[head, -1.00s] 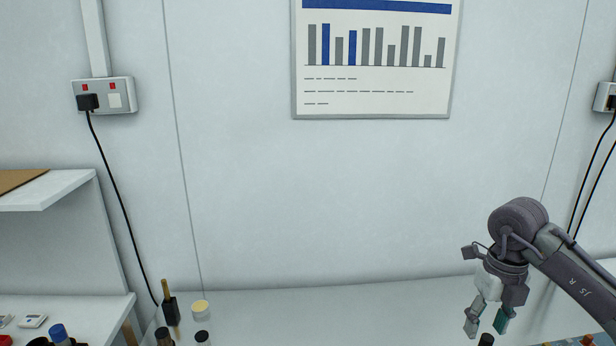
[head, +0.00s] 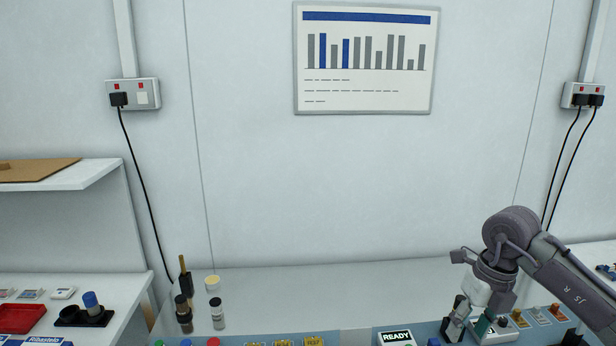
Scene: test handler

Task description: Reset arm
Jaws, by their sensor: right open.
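My right gripper (head: 468,328) hangs at the lower right, pointing down, with its two fingers apart and nothing seen between them. Its arm comes in from the right edge. The fingertips overlap the blue-grey panel (head: 355,340) along the bottom of the picture. I cannot tell whether they touch it. A white block with a dark round part (head: 497,332) is just right of the fingers, partly covered. My left gripper is not in view.
Several bottles, one being a dark-capped vial (head: 218,314), stand left of centre. A side bench at left holds a red tray (head: 22,318) and a blue-capped item (head: 91,302), under a shelf (head: 90,178). The back bench (head: 330,285) is clear in the middle.

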